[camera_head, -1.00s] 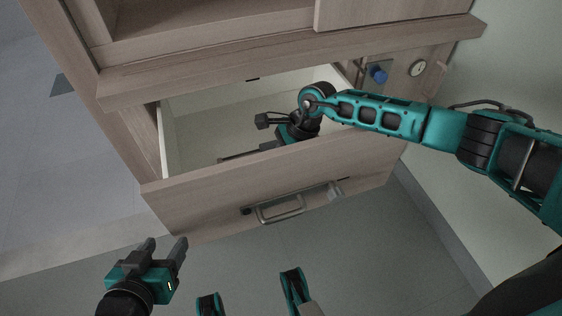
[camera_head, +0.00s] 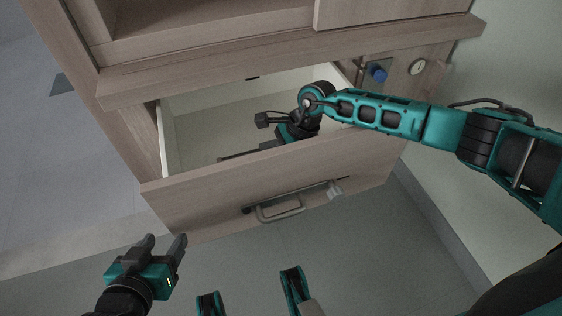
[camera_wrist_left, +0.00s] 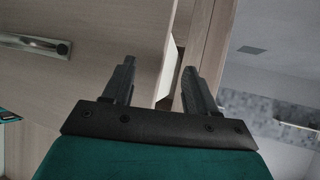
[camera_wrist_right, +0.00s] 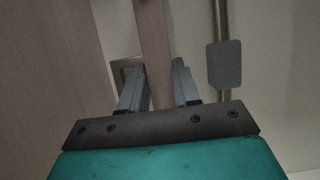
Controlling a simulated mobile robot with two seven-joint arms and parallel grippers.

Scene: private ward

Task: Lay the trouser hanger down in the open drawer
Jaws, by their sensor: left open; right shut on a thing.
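The open drawer (camera_head: 210,196) is pulled out of the wooden cabinet, with a pale interior. My right arm reaches over its front from the right, and my right gripper (camera_head: 252,151) is low inside it. In the right wrist view, the right gripper (camera_wrist_right: 157,78) is shut on a wooden bar of the trouser hanger (camera_wrist_right: 152,45), which runs up between the fingers. The rest of the hanger is largely hidden in the head view. My left gripper (camera_head: 166,244) is open and empty, in front of the drawer's left corner. It also shows open in the left wrist view (camera_wrist_left: 155,75).
The drawer front carries a metal handle (camera_head: 282,213). A cabinet ledge (camera_head: 290,66) overhangs the back of the drawer. A blue knob (camera_head: 378,73) and a round dial (camera_head: 417,67) are to its right. A grey plate on a rod (camera_wrist_right: 223,64) stands beside the bar. The floor left is clear.

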